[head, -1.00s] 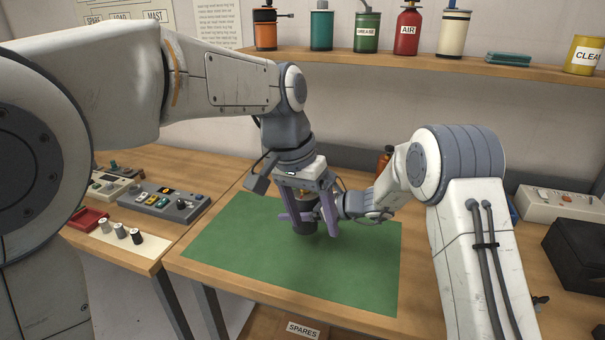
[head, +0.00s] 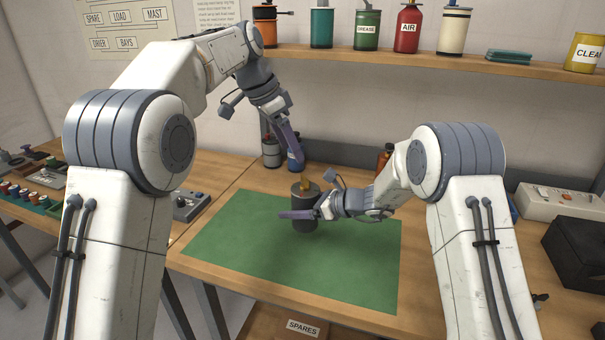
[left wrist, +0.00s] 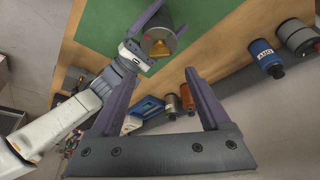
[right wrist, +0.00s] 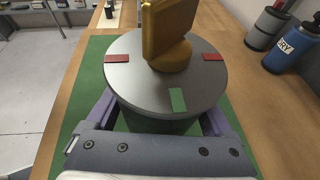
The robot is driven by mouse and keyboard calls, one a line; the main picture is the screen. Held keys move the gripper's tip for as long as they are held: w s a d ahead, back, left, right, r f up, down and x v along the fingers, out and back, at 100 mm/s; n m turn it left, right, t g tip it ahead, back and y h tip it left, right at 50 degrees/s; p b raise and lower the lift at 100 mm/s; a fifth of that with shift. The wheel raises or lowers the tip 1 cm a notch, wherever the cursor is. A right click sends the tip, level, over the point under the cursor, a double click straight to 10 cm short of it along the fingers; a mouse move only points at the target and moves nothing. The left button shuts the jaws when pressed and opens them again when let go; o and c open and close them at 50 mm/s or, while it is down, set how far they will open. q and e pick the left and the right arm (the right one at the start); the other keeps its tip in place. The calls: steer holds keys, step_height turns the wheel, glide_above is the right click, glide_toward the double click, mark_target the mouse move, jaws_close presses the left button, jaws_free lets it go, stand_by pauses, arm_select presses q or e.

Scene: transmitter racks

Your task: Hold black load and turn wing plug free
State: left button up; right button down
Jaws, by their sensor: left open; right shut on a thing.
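The black load (head: 305,218) is a dark upright cylinder over the green mat (head: 240,235); I cannot tell whether it touches the mat. The brass wing plug (head: 305,186) stands at the middle of its grey top. In the right wrist view the plug (right wrist: 167,35) rises from the top, which bears two red marks and one green mark. My right gripper (head: 300,214) is shut around the load's body. My left gripper (head: 292,158) is open and empty, up behind the load and apart from it. The left wrist view shows the plug (left wrist: 160,46) beyond the open fingers.
A grey can (head: 271,152) and a blue bottle (head: 297,150) stand behind the mat, close to my left gripper. An orange bottle (head: 384,160) stands behind my right arm. A control box (head: 190,204) is left of the mat. The mat's front is clear.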

mark_target(304, 177)
arm_select(q)
steer(key=x, duration=0.9)
steer(key=shift+d, duration=0.1)
jaws_close()
